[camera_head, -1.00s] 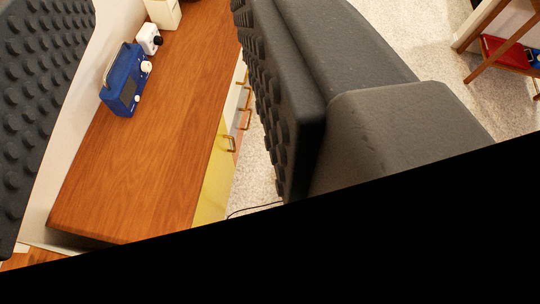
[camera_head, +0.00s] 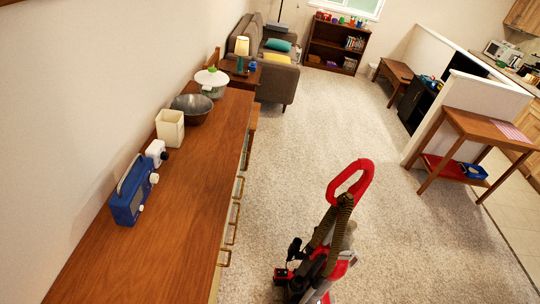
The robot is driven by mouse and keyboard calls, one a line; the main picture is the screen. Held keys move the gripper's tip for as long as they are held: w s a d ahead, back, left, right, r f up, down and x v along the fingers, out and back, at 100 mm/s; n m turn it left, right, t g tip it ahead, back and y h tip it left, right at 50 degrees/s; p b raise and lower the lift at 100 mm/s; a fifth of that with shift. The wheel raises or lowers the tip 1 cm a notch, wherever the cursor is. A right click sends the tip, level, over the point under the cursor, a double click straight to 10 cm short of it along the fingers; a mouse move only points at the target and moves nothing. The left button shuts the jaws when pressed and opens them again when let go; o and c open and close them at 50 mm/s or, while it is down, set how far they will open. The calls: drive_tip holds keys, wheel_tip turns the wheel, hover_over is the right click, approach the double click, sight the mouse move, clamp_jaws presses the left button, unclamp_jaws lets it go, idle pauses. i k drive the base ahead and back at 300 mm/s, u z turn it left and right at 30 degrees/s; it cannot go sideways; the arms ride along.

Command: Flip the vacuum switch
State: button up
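An upright vacuum with a red loop handle (camera_head: 350,182) stands on the carpet in the lower middle of the view. Its dark ribbed hose (camera_head: 343,212) runs down from near the handle. Its red and black lower body (camera_head: 318,270) is cut off by the bottom edge. I cannot make out which part of it is the switch. My gripper is not in view.
A long wooden sideboard (camera_head: 170,225) along the left wall holds a blue radio (camera_head: 130,196), a white cube, a cream container and a dark bowl (camera_head: 192,108). A wooden side table (camera_head: 472,126) stands at right. Carpet (camera_head: 300,150) around the vacuum is open.

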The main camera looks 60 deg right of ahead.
sight(280, 272)
drive_tip(key=z, duration=0.05)
drive_tip(key=k, duration=1.4)
drive_tip(key=z, duration=1.25)
drive_tip(key=i, duration=1)
drive_tip(key=u, duration=0.05)
